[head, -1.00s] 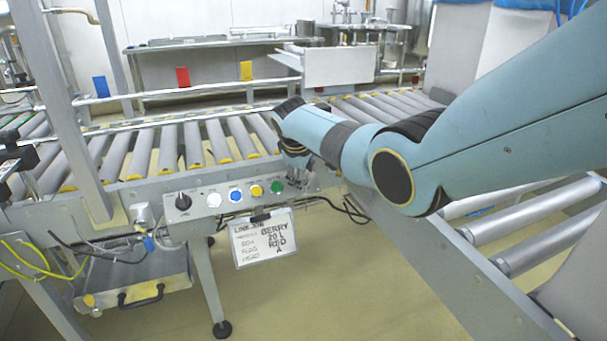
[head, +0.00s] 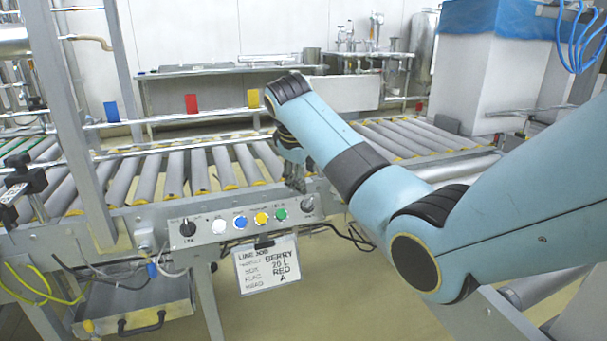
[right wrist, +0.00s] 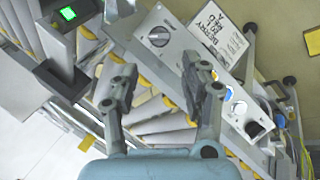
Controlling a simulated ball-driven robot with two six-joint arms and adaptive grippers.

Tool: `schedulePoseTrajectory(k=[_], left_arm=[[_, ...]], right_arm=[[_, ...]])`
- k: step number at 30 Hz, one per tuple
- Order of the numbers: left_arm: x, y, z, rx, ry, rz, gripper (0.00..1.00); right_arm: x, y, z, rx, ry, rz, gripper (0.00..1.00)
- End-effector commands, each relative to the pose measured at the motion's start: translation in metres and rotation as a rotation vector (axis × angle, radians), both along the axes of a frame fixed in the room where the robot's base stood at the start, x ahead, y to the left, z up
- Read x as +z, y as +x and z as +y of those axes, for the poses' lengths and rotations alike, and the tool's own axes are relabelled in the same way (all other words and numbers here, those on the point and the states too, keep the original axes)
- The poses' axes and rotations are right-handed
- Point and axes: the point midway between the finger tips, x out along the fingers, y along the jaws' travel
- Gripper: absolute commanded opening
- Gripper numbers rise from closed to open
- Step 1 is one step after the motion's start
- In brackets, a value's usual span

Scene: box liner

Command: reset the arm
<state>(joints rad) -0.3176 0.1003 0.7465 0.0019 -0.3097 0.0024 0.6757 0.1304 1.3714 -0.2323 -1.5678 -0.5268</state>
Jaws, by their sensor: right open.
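My right arm (head: 400,215) is light blue with dark joints and reaches in from the right in the head view. Its right gripper (head: 295,186) points down just above the right end of the control panel (head: 203,229). In the right wrist view the right gripper (right wrist: 150,82) has its two grey fingers spread wide apart, with nothing between them. The panel (right wrist: 172,60) and its black knob show beyond the fingers. In the head view the panel carries a black knob (head: 187,228), white, blue, yellow and green buttons, and a grey knob (head: 307,204). My left gripper is not in view.
A handwritten card (head: 267,266) hangs below the panel. The roller conveyor (head: 175,172) runs behind it, with blue, red and yellow flags on the rail. A frame post (head: 70,130) stands at the left. Cables (head: 350,236) hang below the panel's right end.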

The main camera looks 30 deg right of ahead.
Motion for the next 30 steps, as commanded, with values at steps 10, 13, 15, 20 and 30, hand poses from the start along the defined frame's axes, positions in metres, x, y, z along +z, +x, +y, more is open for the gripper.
schedulePoseTrajectory(k=[10,13,15,20,30], left_arm=[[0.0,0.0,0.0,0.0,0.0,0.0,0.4],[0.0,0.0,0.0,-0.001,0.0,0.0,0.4],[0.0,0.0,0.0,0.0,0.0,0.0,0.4],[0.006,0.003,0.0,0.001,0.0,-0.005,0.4],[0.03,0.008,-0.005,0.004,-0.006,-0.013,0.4]], right_arm=[[0.001,0.0,0.0,0.0,0.0,0.001,0.46],[0.0,0.0,0.0,0.0,0.0,0.0,0.46],[0.0,0.0,0.0,0.0,-0.001,0.001,0.46],[-0.026,-0.023,0.001,0.001,0.001,0.058,0.46],[-0.215,-0.208,0.014,0.008,0.054,0.419,0.46]])
